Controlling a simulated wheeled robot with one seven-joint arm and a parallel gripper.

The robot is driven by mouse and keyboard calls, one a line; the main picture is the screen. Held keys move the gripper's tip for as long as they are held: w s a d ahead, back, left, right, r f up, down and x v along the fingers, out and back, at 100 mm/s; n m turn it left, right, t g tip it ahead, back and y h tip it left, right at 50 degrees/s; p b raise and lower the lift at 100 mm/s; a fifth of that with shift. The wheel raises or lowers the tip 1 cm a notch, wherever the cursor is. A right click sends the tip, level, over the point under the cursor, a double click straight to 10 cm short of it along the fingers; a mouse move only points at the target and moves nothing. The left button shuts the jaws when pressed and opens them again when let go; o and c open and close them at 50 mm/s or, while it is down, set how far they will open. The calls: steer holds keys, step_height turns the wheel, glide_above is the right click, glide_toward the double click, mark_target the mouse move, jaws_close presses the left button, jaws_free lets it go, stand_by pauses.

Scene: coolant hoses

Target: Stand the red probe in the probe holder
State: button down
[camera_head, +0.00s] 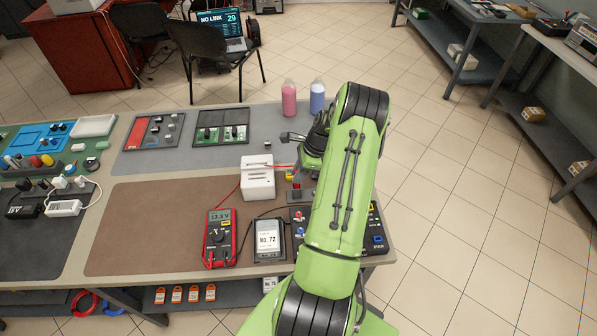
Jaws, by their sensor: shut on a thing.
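My gripper (298,170) is at the right part of the bench, mostly hidden by my green arm. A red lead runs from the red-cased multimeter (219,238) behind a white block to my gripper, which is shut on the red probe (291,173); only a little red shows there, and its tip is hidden. The white upright block (258,178) with dark slots stands just left of my gripper and may be the probe holder; I cannot tell for sure.
A grey device labelled No. 72 (269,240) and a dark panel with knobs (299,222) lie near the front. Pink (289,99) and blue (317,97) bottles stand behind my arm. The brown mat (150,225) is clear to the left.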

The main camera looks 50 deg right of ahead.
stand_by(0.4)
steer(key=shift+f+b, duration=0.8)
steer(key=shift+f, duration=0.4)
steer(key=c, duration=0.6)
jaws_free()
steer(key=shift+r, duration=0.1)
steer(key=p+v, duration=0.4)
steer(key=v, duration=0.1)
steer(key=p+v, duration=0.2)
steer(key=shift+w+a+r, duration=0.25)
steer(key=shift+r, duration=0.3)
